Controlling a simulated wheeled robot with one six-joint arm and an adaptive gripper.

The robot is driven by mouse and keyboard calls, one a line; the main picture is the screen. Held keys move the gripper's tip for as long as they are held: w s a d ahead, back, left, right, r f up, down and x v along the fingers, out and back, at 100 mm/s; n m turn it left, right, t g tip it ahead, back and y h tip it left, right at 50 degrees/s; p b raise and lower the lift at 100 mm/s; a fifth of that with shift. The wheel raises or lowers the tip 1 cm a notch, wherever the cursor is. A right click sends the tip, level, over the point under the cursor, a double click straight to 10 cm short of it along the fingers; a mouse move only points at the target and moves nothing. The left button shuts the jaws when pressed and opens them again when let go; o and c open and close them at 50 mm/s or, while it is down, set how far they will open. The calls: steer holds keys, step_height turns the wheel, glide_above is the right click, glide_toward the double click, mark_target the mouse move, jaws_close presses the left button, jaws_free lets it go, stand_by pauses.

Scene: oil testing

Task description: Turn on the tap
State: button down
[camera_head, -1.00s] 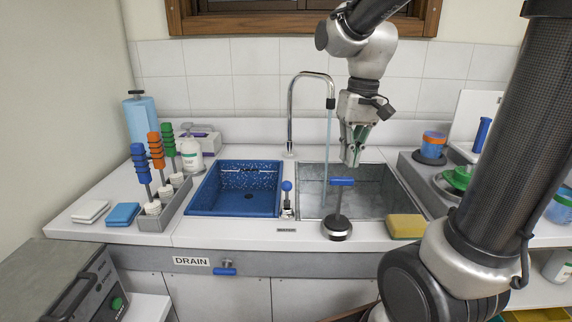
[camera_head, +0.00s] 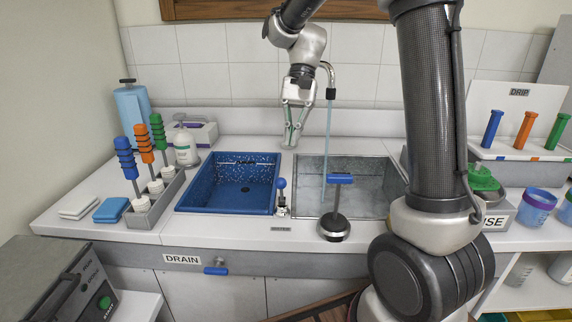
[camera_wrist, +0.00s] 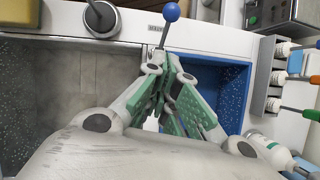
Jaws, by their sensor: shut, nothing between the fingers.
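The tap (camera_head: 331,78) is a chrome arched spout behind the two sinks, and a thin pale-blue stream runs down from it into the grey sink in the head view. My gripper hides its lower part. A small lever with a blue ball knob (camera_head: 281,183) stands on the counter's front strip between the sinks. In the wrist view the blue ball (camera_wrist: 171,12) shows just past my fingertips. My gripper (camera_head: 291,146) is shut and empty, pointing down above the back of the sinks. It also shows in the wrist view (camera_wrist: 163,68). I see no contact with the lever.
The blue sink (camera_head: 180,206) is at left and the grey sink (camera_head: 391,210) at right. A blue-handled black-based tool (camera_head: 334,228) stands at the front. A brush rack (camera_head: 148,218) and soap bottle (camera_head: 186,151) stand at left. A DRAIN label (camera_head: 183,259) marks the front.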

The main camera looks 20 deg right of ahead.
mark_target(285, 180)
steer(key=s+a+f, duration=0.3)
steer(key=s+f, duration=0.1)
steer(key=f, duration=0.1)
steer(key=shift+s, duration=0.3)
steer(key=shift+a+r, duration=0.1)
steer(key=shift+a, duration=0.05)
steer(key=s+t, duration=0.1)
steer(key=s+a, duration=0.1)
steer(key=s+t+h, duration=0.1)
steer(key=shift+s+a+f+t, duration=0.25)
steer(key=shift+s+f+t, duration=0.05)
steer(key=shift+s+f, duration=0.1)
steer(key=shift+w, duration=0.2)
